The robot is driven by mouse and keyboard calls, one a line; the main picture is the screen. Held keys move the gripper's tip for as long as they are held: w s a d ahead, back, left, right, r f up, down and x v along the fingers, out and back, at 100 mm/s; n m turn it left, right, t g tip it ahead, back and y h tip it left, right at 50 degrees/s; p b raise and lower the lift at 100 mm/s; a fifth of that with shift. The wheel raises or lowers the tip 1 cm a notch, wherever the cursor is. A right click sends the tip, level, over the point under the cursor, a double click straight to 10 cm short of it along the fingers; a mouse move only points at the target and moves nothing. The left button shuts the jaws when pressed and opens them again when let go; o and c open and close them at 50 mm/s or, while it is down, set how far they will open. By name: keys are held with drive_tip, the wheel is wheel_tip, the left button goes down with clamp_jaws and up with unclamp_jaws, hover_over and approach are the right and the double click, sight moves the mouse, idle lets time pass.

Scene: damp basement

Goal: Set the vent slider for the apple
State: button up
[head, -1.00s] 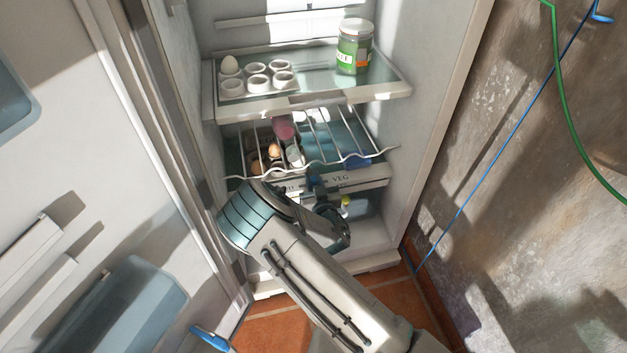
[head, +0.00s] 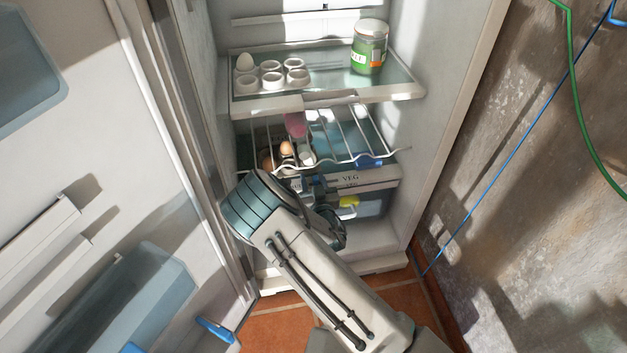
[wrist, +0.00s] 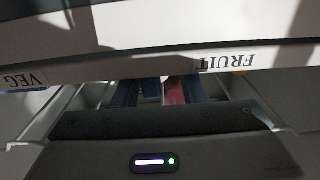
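A drawer front strip with a VEG label (head: 351,178) runs below the wire rack in the open fridge. In the wrist view, the strip (wrist: 130,72) crosses above my palm, with VEG at the left end and a FRUIT label (wrist: 226,62) at the right. My gripper (head: 318,188) is at this strip, left of VEG in the head view. The fingertips and the slider knob are hidden. I cannot make out an apple.
A yellow item (head: 348,207) shows in the clear drawer (head: 373,206). The wire rack (head: 365,163) above holds eggs and a pink item. A glass shelf (head: 335,92) holds an egg cup tray and a green-labelled jar (head: 369,48). The door stands open at left; a rough wall is right.

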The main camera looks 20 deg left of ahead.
drive_tip(key=shift+d, duration=0.2)
drive_tip(key=shift+s+d, duration=0.1)
drive_tip(key=p+v, duration=0.3)
drive_tip(key=v, duration=1)
drive_tip(key=shift+s, duration=0.2)
